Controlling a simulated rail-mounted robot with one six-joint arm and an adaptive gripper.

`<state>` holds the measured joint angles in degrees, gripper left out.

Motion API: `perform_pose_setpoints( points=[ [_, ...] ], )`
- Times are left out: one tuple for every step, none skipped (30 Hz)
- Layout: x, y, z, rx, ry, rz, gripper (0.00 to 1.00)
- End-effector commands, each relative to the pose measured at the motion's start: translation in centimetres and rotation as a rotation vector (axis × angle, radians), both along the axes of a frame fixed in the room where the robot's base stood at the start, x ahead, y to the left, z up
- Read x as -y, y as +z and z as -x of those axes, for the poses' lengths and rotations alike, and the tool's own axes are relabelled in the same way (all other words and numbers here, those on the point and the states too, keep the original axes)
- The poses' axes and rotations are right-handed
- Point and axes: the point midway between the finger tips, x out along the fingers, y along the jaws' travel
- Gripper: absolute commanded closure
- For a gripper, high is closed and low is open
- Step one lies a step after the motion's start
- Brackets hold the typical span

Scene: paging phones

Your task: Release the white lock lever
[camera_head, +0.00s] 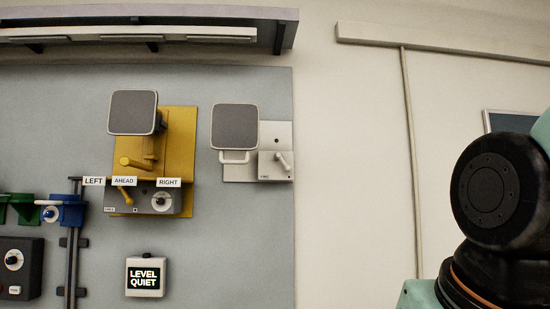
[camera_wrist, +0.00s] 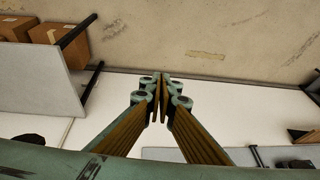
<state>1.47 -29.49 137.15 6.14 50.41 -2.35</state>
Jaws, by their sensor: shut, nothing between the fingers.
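The white lock lever (camera_head: 283,162) is a small light handle on a pale plate (camera_head: 271,138) at the right edge of the grey wall panel in the head view. A grey square pad (camera_head: 235,126) in a white frame with a white loop sits just left of it. My gripper (camera_wrist: 160,82) shows only in the wrist view. Its fingers are together and empty, away from the panel. The lever does not show clearly in the wrist view.
A yellow unit (camera_head: 181,140) with its own lever and LEFT, AHEAD, RIGHT labels stands left of the white one. A LEVEL QUIET box (camera_head: 146,277) is below. A shelf (camera_head: 150,25) juts out above. Cardboard boxes (camera_wrist: 65,40) show in the wrist view.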

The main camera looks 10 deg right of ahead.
Motion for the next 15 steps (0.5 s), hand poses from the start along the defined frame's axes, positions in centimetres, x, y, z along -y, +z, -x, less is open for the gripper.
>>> perform_pose_setpoints(
  points=[
    [-0.2,1.8,-1.5,0.008,-0.006,-0.016,1.00],
    [-0.4,2.7,-2.3,0.014,-0.010,-0.027,1.00],
    [-0.7,3.8,-3.4,0.022,-0.014,-0.041,1.00],
    [-0.9,4.7,-4.3,0.027,-0.017,-0.052,1.00],
    [-1.1,5.5,-5.2,0.034,-0.020,-0.062,1.00],
    [-1.3,6.6,-6.4,0.041,-0.023,-0.076,1.00],
    [-1.5,7.5,-7.2,0.048,-0.027,-0.087,1.00],
    [-1.6,8.3,-8.1,0.054,-0.030,-0.098,1.00],
    [-1.8,9.4,-9.3,0.062,-0.035,-0.112,1.00],
    [-1.9,10.2,-10.2,0.069,-0.038,-0.122,1.00],
    [-2.0,11.1,-11.2,0.077,-0.041,-0.133,1.00],
    [-2.1,12.1,-12.4,0.085,-0.045,-0.146,1.00],
    [-2.3,13.0,-13.3,0.093,-0.048,-0.157,1.00],
    [-2.3,13.8,-14.2,0.099,-0.051,-0.166,1.00],
    [-2.5,14.9,-15.4,0.109,-0.055,-0.180,1.00]
  ],
)
